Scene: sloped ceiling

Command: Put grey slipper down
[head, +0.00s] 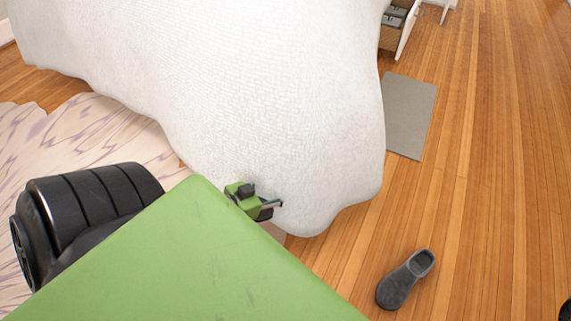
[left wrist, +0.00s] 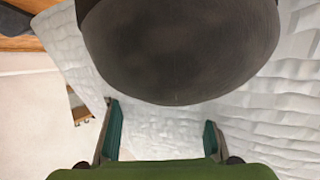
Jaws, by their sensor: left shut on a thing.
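A grey slipper (head: 405,280) lies on the wooden floor at the lower right of the head view. My left gripper (head: 266,205) is in the middle of that view, in front of the white bedspread, mostly hidden behind my green arm part. In the left wrist view, a dark grey rounded thing (left wrist: 180,50), seemingly another slipper, fills the top close to the camera. The fingers of my left gripper (left wrist: 162,116) stand apart below it; their contact with it is hard to see. The gripper is shut on it. In the head view this held thing is hidden. My right gripper is not seen.
A white bedspread (head: 260,90) hangs over a large raised shape at the centre. A patterned rug (head: 75,140) lies at the left. A grey mat (head: 410,115) and an open white drawer (head: 408,28) are at the upper right.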

